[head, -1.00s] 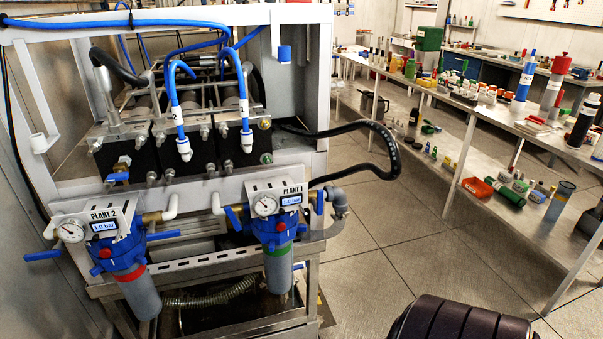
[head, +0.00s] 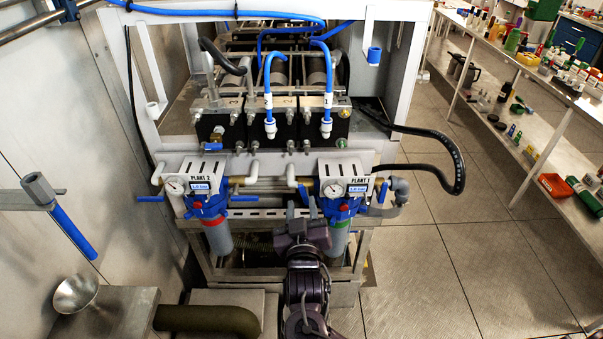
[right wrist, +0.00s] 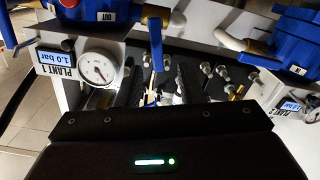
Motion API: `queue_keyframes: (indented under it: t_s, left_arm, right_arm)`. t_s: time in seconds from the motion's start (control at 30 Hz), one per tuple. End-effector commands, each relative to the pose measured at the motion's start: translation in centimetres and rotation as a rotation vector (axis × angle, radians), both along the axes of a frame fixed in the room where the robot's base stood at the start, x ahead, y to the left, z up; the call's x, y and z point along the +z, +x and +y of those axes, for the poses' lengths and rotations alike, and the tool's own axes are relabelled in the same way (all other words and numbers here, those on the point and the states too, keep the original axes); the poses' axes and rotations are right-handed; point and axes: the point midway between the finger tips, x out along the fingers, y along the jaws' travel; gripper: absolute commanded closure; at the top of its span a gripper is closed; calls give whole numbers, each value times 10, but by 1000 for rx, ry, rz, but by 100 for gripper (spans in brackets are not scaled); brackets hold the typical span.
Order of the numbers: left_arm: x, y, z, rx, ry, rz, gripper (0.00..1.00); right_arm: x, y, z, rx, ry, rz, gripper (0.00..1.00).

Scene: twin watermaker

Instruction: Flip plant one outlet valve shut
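Plant one's filter unit (head: 340,190) hangs at the front right of the watermaker frame, with a gauge and a 1.0 bar display. A blue valve lever (head: 303,196) on a brass fitting is at its left. In the right wrist view this lever (right wrist: 155,55) hangs beside the gauge (right wrist: 97,67), near a label that looks like OUT. Another blue lever (head: 383,192) is at the unit's right. My right gripper (head: 304,228) is just below and in front of the left lever; I see no contact. My left gripper is out of view.
Plant two's filter unit (head: 207,195) hangs to the left, with its own blue lever (head: 150,199). A black hose (head: 455,165) loops out at right. A funnel (head: 75,296) and a blue-handled wall valve (head: 72,230) are at left. The floor at right is clear.

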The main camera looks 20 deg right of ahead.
Motion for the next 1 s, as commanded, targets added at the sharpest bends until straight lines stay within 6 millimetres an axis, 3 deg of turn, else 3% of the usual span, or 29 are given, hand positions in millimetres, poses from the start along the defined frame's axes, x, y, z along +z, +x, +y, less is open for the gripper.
queue_keyframes:
  t_s: [0.1, 0.5, 0.9, 1.0]
  left_arm:
    - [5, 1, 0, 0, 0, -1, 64]
    - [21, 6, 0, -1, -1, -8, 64]
    - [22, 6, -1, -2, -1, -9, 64]
    - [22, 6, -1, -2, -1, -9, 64]
  right_arm:
    - [11, 8, -3, -6, 4, -16, 65]
    - [10, 65, -19, -5, 3, -13, 65]
    - [7, 73, -22, -5, 7, -12, 65]
    - [7, 73, -22, -5, 7, -12, 79]
